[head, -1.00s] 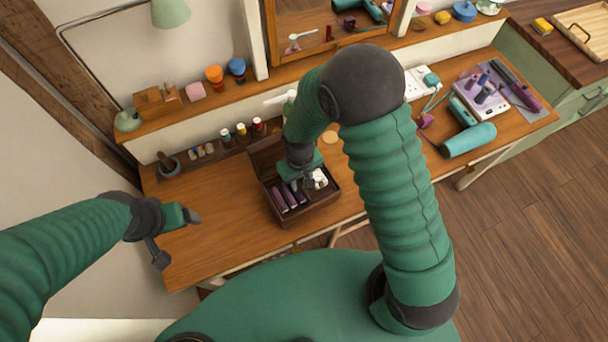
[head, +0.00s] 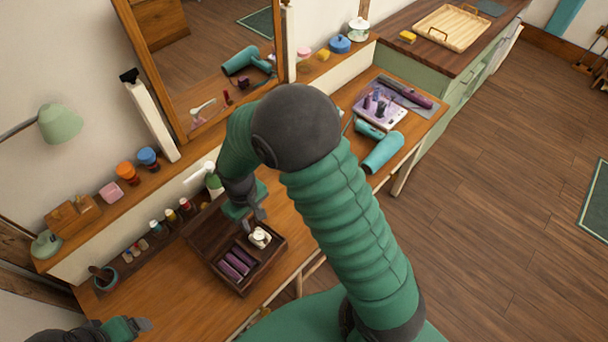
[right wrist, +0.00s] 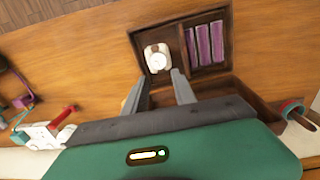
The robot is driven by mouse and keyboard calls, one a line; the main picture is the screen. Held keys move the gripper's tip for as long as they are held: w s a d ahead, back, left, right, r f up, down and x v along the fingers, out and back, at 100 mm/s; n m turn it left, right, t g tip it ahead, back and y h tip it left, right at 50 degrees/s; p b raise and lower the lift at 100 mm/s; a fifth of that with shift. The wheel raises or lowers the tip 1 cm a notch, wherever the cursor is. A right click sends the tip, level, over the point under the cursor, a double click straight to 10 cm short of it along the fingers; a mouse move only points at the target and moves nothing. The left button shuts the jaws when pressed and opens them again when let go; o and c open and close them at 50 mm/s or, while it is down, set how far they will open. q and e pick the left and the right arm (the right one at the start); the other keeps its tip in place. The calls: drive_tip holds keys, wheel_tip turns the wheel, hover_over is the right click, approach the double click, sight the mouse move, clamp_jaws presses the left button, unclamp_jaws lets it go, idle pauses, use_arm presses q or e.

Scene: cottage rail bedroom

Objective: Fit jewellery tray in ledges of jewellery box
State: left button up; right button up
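The dark wooden jewellery box (head: 239,291) stands on the desk with its lid (head: 203,228) open toward the wall. Inside its outline are purple rolls (head: 236,262) in slots and a white watch-like item (head: 259,237) in a separate compartment; both also show in the right wrist view. I cannot tell the jewellery tray's edge from the box, or whether it rests on the ledges. My right gripper (right wrist: 161,84) is over the box by the white item, its fingers apart with nothing between them. My left gripper (head: 143,324) is at the lower left, partly cut off.
Small bottles (head: 171,215) and a mortar (head: 104,278) stand behind and left of the box. A teal hairdryer (head: 383,152) and a white tray of purple items (head: 380,107) lie farther right. A mirror (head: 215,60) stands behind. Desk between box and hairdryer is mostly clear.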

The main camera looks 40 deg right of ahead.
drive_tip(key=d+f+m+b, duration=0.1)
drive_tip(key=d+b, duration=0.2)
drive_tip(key=d, duration=0.6)
drive_tip(key=d+f+b, duration=0.2)
drive_tip(key=d+b, duration=0.1)
drive_tip(key=d, duration=0.6)
drive_tip(key=f, duration=0.9)
drive_tip(key=shift+s+a, duration=0.1)
drive_tip(key=shift+s, duration=0.15)
wheel_tip(320, 180, up, 17)
drive_tip(key=shift+s+d, duration=0.15)
drive_tip(key=shift+d, duration=0.05)
